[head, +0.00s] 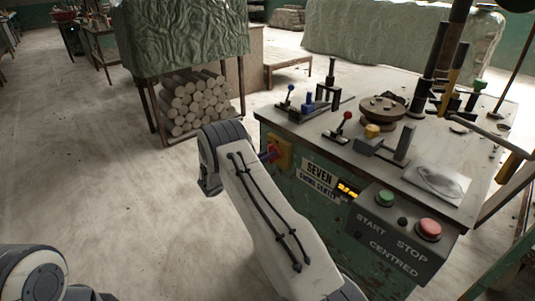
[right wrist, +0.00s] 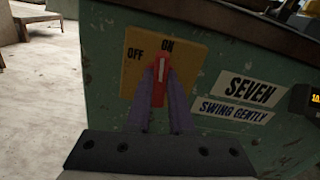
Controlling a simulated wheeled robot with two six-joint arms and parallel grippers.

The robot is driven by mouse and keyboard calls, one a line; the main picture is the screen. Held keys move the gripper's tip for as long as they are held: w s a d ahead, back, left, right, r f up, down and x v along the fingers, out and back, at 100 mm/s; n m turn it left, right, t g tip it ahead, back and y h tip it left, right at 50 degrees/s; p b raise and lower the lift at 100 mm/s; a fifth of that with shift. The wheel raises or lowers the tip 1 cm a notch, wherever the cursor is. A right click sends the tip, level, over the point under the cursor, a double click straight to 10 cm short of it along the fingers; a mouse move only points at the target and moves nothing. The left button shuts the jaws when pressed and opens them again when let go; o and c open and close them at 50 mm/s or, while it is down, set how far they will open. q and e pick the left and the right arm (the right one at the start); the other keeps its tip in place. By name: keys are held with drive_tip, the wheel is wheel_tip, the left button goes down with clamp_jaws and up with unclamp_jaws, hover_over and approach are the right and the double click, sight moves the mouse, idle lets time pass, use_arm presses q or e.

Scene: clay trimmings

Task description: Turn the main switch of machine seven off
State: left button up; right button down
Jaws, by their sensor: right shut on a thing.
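Machine seven is the green machine (head: 310,215) with a plate (head: 319,178) reading SEVEN, SWING GENTLY. The plate also shows in the right wrist view (right wrist: 236,98). Its main switch has a yellow plate (right wrist: 190,62) marked OFF at left and ON at top. The red handle (right wrist: 162,66) points up at ON. My right gripper (right wrist: 161,82) is shut on the red handle, one finger on each side. In the head view the yellow plate (head: 285,154) shows beside my right arm, which hides part of the switch. My left gripper is out of view; only part of that arm shows.
A control box with a green START button (head: 385,198) and a red STOP button (head: 429,229) juts from the machine's front. Levers (head: 343,123) stand on its top. A stand of stacked logs (head: 190,95) is behind. The floor at left is clear.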

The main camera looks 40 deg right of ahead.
drive_tip(key=shift+w+f+n+p, duration=0.2)
drive_tip(key=shift+n+p, duration=0.5)
drive_tip(key=shift+n, duration=2)
drive_tip(key=shift+w+f+n+p, duration=0.15)
drive_tip(key=shift+n+p, duration=0.5)
drive_tip(key=shift+n, duration=2.05)
drive_tip(key=shift+w+f+n+p, duration=0.2)
drive_tip(key=shift+n+p, duration=0.5)
drive_tip(key=shift+n, duration=2)
drive_tip(key=shift+s, duration=0.1)
drive_tip(key=c, duration=0.8)
unclamp_jaws()
drive_tip(key=a, duration=1)
drive_tip(key=shift+s+a, duration=0.3)
drive_tip(key=shift+s, duration=0.15)
